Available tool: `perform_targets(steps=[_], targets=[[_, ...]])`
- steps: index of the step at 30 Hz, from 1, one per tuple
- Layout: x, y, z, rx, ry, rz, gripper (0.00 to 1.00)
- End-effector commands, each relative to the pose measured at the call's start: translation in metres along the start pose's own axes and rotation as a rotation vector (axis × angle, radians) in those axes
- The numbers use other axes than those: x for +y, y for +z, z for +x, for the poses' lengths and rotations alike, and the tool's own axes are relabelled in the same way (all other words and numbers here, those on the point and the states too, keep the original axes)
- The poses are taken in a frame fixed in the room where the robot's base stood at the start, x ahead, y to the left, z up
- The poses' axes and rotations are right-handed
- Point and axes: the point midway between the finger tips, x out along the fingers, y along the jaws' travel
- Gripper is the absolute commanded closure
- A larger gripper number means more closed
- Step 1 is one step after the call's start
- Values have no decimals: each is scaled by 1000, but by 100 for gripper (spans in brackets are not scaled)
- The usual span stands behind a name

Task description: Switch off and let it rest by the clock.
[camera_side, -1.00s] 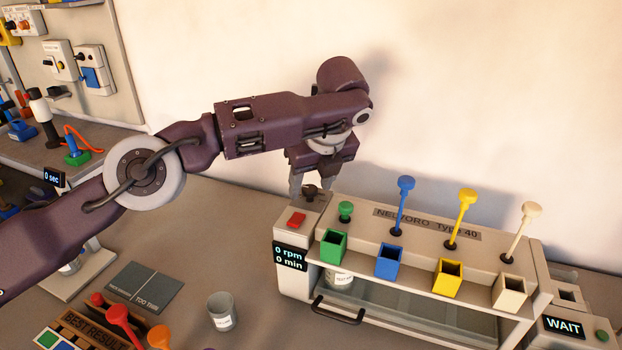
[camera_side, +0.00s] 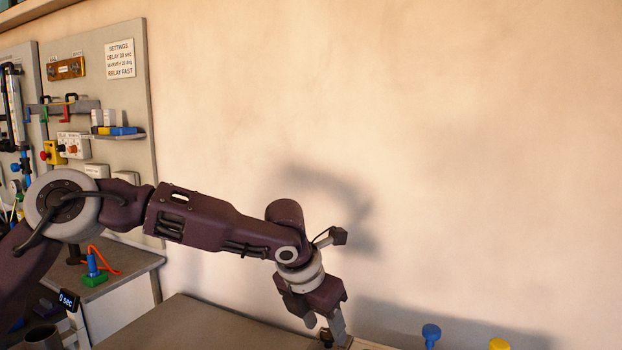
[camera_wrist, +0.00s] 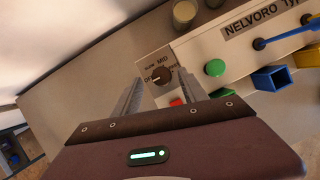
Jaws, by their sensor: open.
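My gripper (camera_side: 328,331) points down at the left end of the NELVORO machine, with its fingers open and apart. In the wrist view my gripper (camera_wrist: 160,90) has its two fingers on either side of a dark round knob (camera_wrist: 161,76). The knob sits on a plate lettered SLOW, MID, OFF and FAST; its exact setting is too small to tell. I cannot tell whether the fingers touch it. A red button (camera_wrist: 177,102) lies just below the knob, partly hidden by my gripper. A small display (camera_side: 67,300) reads "0 sec" at the left.
In the wrist view a green knob (camera_wrist: 215,67), green box (camera_wrist: 224,86), blue plunger (camera_wrist: 259,43) and blue box (camera_wrist: 272,78) stand right of my gripper. A cup (camera_wrist: 185,12) is at the top. A settings sign (camera_side: 120,59) hangs on the left board.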

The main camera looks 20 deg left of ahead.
Motion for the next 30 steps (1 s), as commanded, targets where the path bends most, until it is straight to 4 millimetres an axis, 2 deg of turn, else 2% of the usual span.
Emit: perform_targets(steps=[1,7,11,21,30], targets=[[-3,2,-17,-9,-2,1,50],[-1,4,-67,-21,7,9,50],[12,28,-88,-147,64,109,50],[29,78,-160,-440,214,405,50],[24,98,-238,-659,372,762,50]])
